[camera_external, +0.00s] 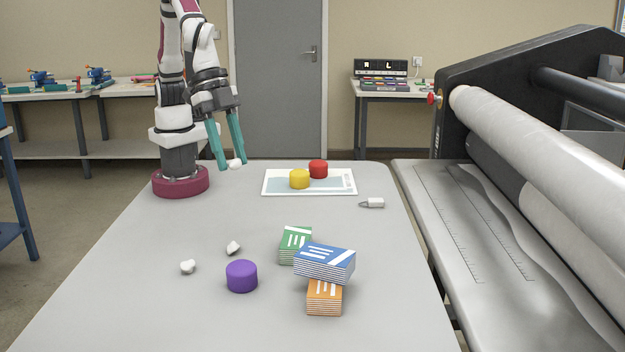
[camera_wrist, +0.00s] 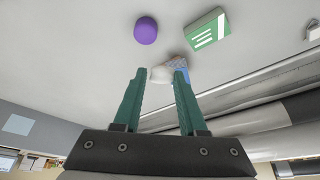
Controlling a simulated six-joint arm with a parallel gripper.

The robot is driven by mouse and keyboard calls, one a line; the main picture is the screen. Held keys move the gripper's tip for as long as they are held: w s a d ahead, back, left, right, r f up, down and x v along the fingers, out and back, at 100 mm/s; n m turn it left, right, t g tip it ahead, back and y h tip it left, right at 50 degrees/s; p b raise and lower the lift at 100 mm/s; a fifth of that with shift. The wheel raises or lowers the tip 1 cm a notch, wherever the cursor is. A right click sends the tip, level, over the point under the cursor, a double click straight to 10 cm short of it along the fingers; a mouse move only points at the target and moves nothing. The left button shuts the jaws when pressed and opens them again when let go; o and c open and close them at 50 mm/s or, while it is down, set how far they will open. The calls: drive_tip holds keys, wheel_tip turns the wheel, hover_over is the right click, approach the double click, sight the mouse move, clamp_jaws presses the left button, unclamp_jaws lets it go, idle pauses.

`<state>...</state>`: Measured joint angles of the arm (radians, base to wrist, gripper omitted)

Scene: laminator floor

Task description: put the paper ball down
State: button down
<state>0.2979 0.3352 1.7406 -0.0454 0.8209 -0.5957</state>
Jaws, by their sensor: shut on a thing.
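My gripper (camera_external: 232,166) has teal fingers and is shut on a small white paper ball (camera_external: 236,163). It holds the ball up near the far left part of the grey table (camera_external: 120,290), left of the printed sheet. In the wrist view the paper ball (camera_wrist: 161,75) sits between the fingertips of my gripper (camera_wrist: 160,76). The exact height of the held ball is hard to tell.
A purple cylinder (camera_external: 241,276) stands near a green card stack (camera_external: 295,245), a blue one (camera_external: 325,263) and an orange one (camera_external: 324,297). A sheet (camera_external: 338,186) bears yellow (camera_external: 299,179) and red (camera_external: 318,169) cylinders. A small white-and-grey item (camera_external: 372,203) lies right; a roller machine (camera_external: 530,150) flanks the table.

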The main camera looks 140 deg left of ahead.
drive_tip(key=s+a+r, duration=0.7)
drive_tip(key=s+a, duration=0.3)
drive_tip(key=a, duration=0.1)
drive_tip(key=w+d+f+m+h, duration=0.1)
drive_tip(key=w+d+f+m, duration=0.2)
drive_tip(key=d+f, duration=0.45)
drive_tip(key=w+d+f+m+g+h, duration=0.1)
drive_tip(key=w+d+f+m, duration=0.25)
drive_tip(key=d, duration=0.65)
drive_tip(key=w+d+f+m+h, duration=0.25)
drive_tip(key=d+f, duration=0.35)
drive_tip(key=d, duration=0.3)
drive_tip(key=m, duration=0.1)
hover_over(229, 293)
drive_tip(key=s, duration=0.1)
drive_tip(key=shift+y, duration=0.45)
drive_tip(key=f, duration=0.4)
drive_tip(key=a+f, duration=0.1)
drive_tip(key=f, duration=0.2)
drive_tip(key=shift+f, duration=1.95)
drive_tip(key=shift+c, duration=2.3)
unclamp_jaws()
drive_tip(key=shift+f, duration=0.15)
